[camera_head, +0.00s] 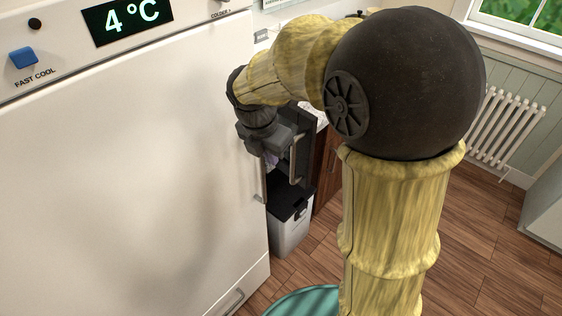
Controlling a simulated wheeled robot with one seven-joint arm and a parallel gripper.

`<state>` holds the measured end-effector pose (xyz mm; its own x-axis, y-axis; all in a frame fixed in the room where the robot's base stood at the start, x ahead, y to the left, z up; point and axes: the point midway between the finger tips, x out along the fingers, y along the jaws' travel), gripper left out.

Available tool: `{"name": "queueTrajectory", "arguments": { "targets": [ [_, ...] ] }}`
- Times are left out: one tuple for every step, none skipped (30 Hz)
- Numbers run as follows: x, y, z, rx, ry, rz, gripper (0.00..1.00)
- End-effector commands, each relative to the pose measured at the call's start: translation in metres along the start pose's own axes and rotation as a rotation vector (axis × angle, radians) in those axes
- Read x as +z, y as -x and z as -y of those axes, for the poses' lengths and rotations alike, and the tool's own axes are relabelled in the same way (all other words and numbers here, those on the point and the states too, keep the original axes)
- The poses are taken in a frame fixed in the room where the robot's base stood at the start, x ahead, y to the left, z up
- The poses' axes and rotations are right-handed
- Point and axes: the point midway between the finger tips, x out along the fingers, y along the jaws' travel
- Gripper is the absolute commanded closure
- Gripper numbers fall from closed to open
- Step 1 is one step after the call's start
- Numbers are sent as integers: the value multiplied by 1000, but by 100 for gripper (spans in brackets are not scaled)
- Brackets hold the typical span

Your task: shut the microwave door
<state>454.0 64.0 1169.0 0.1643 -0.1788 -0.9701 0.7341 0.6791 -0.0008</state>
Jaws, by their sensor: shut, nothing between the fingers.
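A dark panel with a pale upright handle, which looks like the microwave door (303,147), shows in the head view between the fridge and my arm. It seems to stand out from the fridge side, but how far it is open I cannot tell. The microwave's body is mostly hidden behind the fridge and my arm. My gripper (271,160) points down just left of the handle, beside the fridge's right edge. Its fingers are small and partly dark in this view. They look shut and empty. Whether they touch the door I cannot tell.
A large white fridge (130,190) fills the left side, close to my gripper. A grey bin with a black lid (291,232) stands on the floor below. A wooden cabinet (326,168) is behind. Open wooden floor (490,240) lies right, with a radiator (505,130) by the wall.

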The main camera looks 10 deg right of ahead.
Motion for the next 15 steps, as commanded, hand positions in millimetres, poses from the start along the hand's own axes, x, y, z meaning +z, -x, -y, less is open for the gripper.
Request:
{"name": "queueTrajectory", "arguments": {
  "targets": [
    [0, -4, 0, -2, 0, -1, 100],
    [0, -7, 0, -2, 0, -1, 100],
    [0, -11, 0, -2, 0, -1, 100],
    [0, -15, 0, -3, 0, -2, 100],
    [0, -20, 0, -3, -1, -2, 100],
    [-1, -26, 1, -5, -1, -3, 100],
    [0, -31, 1, -4, -1, -2, 100],
    [0, -36, 1, -5, -1, -2, 100],
    [-1, -43, 1, -5, -1, -2, 100],
    [-1, -49, 1, -5, 0, -2, 100],
    [-1, -54, 1, -5, 0, -2, 100],
    [0, -61, 0, -4, -1, -2, 100],
    [-1, -66, 1, -5, 0, -2, 100],
    [-1, -72, 1, -4, 0, -3, 100],
    [-1, -79, 1, -4, 0, -3, 100]
  ]
}}
